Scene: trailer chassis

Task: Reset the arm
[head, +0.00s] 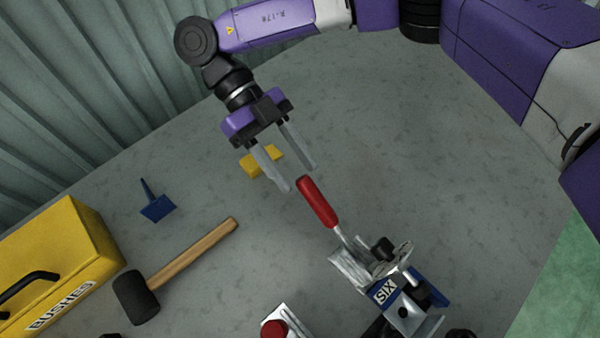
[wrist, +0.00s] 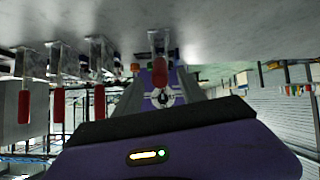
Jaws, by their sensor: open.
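My gripper (head: 299,178) is open and empty in the head view, its two grey fingers apart and pointing down and to the right. It hangs off my purple and black arm near the middle of the picture. The red handle (head: 318,202) of a metal clamp labelled SIX (head: 385,291) lies just beyond the fingertips, apart from them as far as I can tell. In the wrist view a red handle (wrist: 160,72) shows beyond the dark gripper body, in line with it.
A yellow block (head: 261,162) sits behind the fingers. A blue tool (head: 157,208), a mallet (head: 180,268) and a yellow BUSHES box (head: 60,265) lie to the left. Another red-tipped clamp (head: 274,330) shows at the bottom. A corrugated wall (head: 90,90) bounds the upper left. The grey surface right of the gripper is clear.

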